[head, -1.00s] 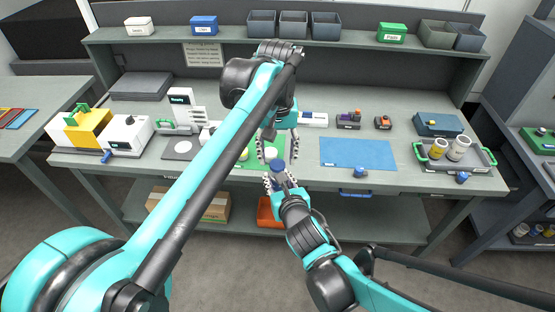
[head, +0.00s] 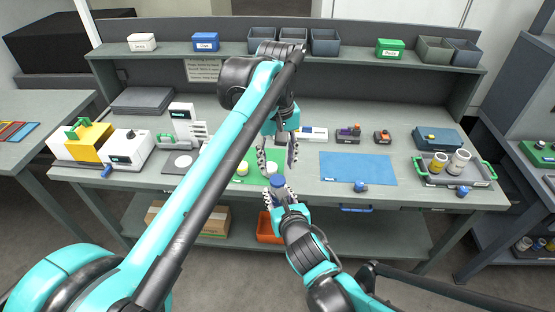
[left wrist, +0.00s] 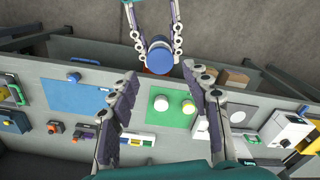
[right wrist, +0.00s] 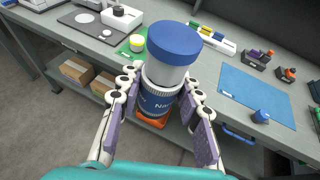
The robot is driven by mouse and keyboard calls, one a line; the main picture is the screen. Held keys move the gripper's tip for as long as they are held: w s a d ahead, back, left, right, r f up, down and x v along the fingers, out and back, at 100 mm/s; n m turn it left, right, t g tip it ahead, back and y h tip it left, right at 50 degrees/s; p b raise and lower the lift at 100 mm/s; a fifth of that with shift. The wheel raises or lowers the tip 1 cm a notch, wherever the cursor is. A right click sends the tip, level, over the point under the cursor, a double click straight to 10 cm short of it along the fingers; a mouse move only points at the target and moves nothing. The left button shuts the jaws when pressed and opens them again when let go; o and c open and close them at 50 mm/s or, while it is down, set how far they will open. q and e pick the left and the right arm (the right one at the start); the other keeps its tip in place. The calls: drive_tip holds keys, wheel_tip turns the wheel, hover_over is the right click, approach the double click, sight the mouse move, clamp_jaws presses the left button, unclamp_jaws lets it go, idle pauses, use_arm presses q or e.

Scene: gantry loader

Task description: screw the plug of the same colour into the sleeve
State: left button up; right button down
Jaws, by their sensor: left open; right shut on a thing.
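My right gripper (head: 279,192) is shut on a white sleeve (right wrist: 158,100) with a dark blue "Navy" band, held upright in front of the table. A white piece with a blue top, the plug (right wrist: 174,45), stands upright on the sleeve's mouth; how deep it sits is hidden. The blue top also shows in the left wrist view (left wrist: 159,58) and the head view (head: 277,181). My left gripper (head: 277,158) is open and empty, fingers pointing down, just above the blue top and apart from it in the head view.
A green mat (left wrist: 178,119) holds a white piece (left wrist: 161,103) and a yellow-topped one (left wrist: 188,106). A blue mat (head: 358,168) is bare except for a small blue part (head: 360,187) at its front edge. A grey tray (head: 480,182) holds two jars.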

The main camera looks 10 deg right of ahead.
sight(277, 179)
use_arm(q)
wheel_tip(277, 179, down, 8)
drive_tip(key=shift+r, duration=0.2)
idle(0.3)
clamp_jaws()
drive_tip(key=m, duration=0.3)
drive_tip(key=shift+o, duration=0.4)
unclamp_jaws()
